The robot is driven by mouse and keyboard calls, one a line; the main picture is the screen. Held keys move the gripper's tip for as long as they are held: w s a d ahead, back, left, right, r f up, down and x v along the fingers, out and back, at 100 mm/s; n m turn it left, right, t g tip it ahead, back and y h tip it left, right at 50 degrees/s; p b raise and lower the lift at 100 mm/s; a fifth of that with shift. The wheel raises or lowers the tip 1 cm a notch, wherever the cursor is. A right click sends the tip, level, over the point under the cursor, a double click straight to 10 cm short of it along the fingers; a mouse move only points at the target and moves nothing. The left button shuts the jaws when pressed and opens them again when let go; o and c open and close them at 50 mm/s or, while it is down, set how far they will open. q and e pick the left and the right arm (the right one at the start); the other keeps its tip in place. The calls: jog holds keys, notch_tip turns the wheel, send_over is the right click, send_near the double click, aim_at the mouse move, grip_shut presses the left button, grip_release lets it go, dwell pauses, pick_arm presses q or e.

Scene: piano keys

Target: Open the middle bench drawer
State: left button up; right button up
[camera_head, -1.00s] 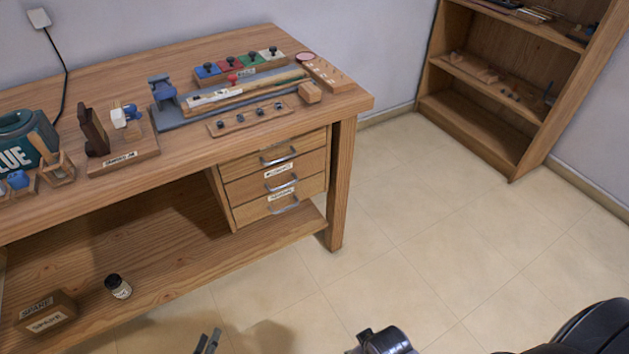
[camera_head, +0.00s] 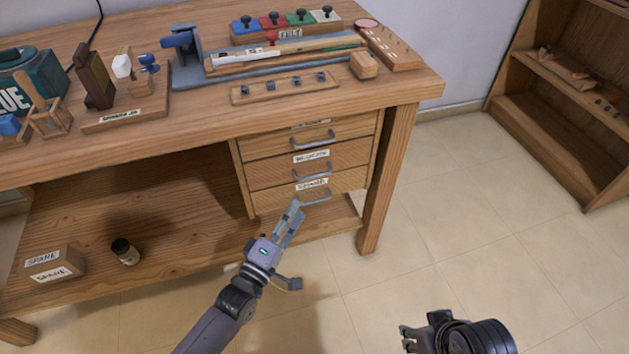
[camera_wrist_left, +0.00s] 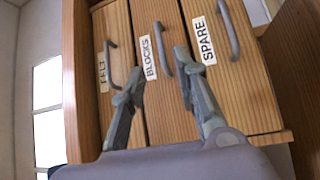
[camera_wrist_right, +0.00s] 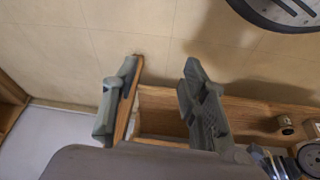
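The middle bench drawer, labelled BLOCKS (camera_head: 345,158), is shut, between the FELT drawer above and the SPARE drawer below. Its silver bar handle (camera_head: 312,171) also shows in the left wrist view (camera_wrist_left: 163,48). My left gripper (camera_head: 295,208) is in front of the lower drawers in the head view. In the left wrist view my left gripper (camera_wrist_left: 160,68) is open and empty, its fingers pointing at the drawer fronts, with the middle handle in line between the tips; the remaining gap is hard to judge. My right gripper (camera_wrist_right: 160,68) is open and empty, low over the floor.
The SPARE drawer handle (camera_head: 316,196) is close to my left fingers. The bench leg (camera_head: 388,180) stands right of the drawers. The lower shelf (camera_head: 180,225) holds a SPARE box (camera_head: 55,265) and a small jar (camera_head: 125,251). Floor before the drawers is clear.

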pick_arm(q)
jog(key=b+x, duration=0.2)
jog(key=x, duration=0.8)
jog(key=shift+w+d, duration=0.15)
jog(key=shift+w, duration=0.1)
pick_arm(e)
jog(key=w+a+r+t, duration=0.1)
jog(key=w+t, duration=0.1)
jog(key=w, duration=0.2)
jog(key=w+a+r+t+y, duration=0.1)
jog(key=w+a+r+t, duration=0.1)
jog(key=w, duration=0.3)
jog(key=shift+w+r+t, duration=0.25)
jog(key=shift+r+t, duration=0.05)
jog(key=shift+t, duration=0.3)
pick_arm(q)
jog(key=shift+c, duration=0.2)
grip_shut()
